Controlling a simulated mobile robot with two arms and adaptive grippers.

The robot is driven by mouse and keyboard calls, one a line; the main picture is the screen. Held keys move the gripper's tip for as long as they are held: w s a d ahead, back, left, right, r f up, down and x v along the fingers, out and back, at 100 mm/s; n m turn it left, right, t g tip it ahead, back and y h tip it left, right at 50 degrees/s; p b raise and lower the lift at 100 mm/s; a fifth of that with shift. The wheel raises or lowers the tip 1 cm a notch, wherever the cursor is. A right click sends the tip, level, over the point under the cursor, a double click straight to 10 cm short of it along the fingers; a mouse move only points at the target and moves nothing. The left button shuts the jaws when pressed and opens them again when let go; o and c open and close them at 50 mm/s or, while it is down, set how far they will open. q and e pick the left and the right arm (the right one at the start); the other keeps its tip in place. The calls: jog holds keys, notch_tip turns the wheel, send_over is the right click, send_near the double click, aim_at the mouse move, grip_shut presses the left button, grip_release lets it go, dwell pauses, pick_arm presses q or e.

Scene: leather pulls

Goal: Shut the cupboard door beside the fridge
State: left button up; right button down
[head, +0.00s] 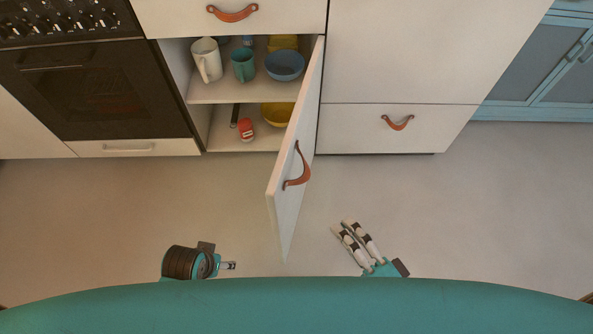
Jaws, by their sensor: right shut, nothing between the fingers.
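The cupboard door (297,150) is white and stands wide open, hinged at the cupboard's right side and jutting out toward me. Its brown leather pull (298,170) is on the door's right-hand face. The open cupboard (196,90) shows two levels with dishes inside. To its right is a tall white front (415,50), which I take as the fridge. My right gripper (340,226) is shut and empty, to the right of the door's free edge and apart from it. My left gripper (230,265) is low, left of the door; its fingers are too small to read.
A white jug (206,60), a teal mug (243,65) and a blue bowl (285,65) stand on the shelf. A yellow bowl (277,114) and a red item (246,129) are below. A black oven (90,90) is at left. The floor (450,210) around the door is clear.

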jog(key=p, duration=0.1)
send_near(285, 170)
jog(key=w+d, duration=0.2)
jog(key=w, duration=0.2)
pick_arm(q)
notch_tip(285, 170, down, 6)
jog(key=s, duration=0.1)
jog(key=shift+p, duration=0.35)
pick_arm(e)
jog(key=a, duration=0.2)
jog(key=w+a, duration=0.1)
jog(key=a, duration=0.1)
jog(key=shift+a+f, duration=0.15)
jog(key=shift+a, duration=0.05)
pick_arm(q)
jog(key=shift+a, duration=0.1)
pick_arm(e)
jog(key=shift+a, duration=0.1)
